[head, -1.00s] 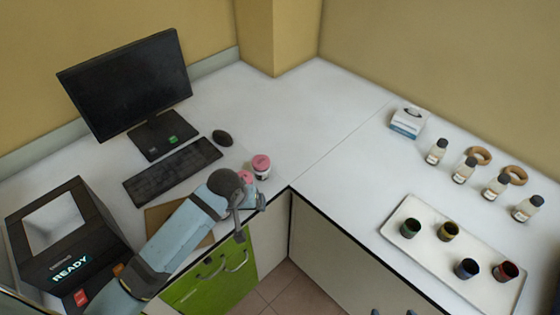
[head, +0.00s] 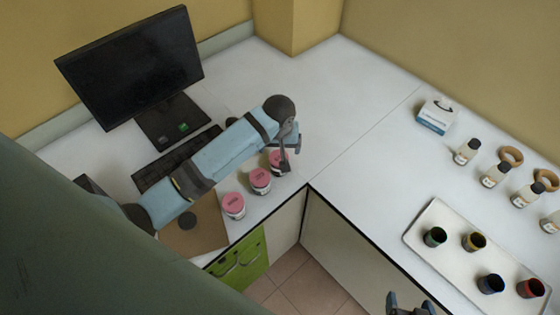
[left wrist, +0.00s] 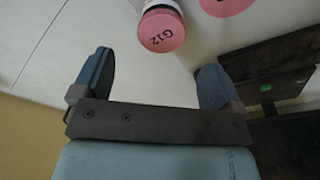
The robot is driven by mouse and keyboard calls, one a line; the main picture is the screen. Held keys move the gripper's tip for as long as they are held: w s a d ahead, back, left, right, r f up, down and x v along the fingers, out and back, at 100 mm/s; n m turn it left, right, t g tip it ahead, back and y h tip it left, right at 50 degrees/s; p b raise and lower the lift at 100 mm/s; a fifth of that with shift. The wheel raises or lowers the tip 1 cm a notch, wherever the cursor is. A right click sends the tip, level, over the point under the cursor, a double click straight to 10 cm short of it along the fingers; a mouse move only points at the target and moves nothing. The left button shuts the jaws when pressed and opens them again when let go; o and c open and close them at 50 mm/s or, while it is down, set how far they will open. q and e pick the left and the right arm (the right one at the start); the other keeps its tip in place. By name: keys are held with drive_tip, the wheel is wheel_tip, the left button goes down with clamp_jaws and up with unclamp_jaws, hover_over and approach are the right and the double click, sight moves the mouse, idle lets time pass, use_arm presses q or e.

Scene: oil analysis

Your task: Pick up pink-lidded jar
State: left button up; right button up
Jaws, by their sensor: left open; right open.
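Three white jars with pink lids stand in a row near the front edge of the left counter: a near jar (head: 233,206), a middle jar (head: 260,181) and a far jar (head: 277,160). My left gripper (head: 289,152) is open and empty at the far jar, partly covering it in the head view. In the left wrist view, its fingers (left wrist: 155,85) are spread apart. A jar with a pink lid marked G12 (left wrist: 161,31) lies beyond the fingertips there, and part of another pink lid (left wrist: 225,4) shows. My right gripper (head: 411,304) is open at the bottom edge.
A monitor (head: 131,66) and keyboard (head: 178,157) stand behind my left arm. A brown board (head: 195,232) lies left of the jars. On the right counter are a white tray (head: 425,217) with several dark cups, several small bottles and a tissue box (head: 437,115). The corner counter is clear.

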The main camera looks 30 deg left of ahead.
sight(279, 157)
use_arm(q)
drive_tip(key=f, duration=0.3)
drive_tip(key=w+f, duration=0.1)
drive_tip(key=f, duration=0.2)
drive_tip(key=a+f, duration=0.1)
drive_tip(key=f, duration=0.3)
drive_tip(key=shift+w, duration=0.15)
drive_tip(key=c, duration=1.1)
drive_tip(key=shift+r, duration=0.1)
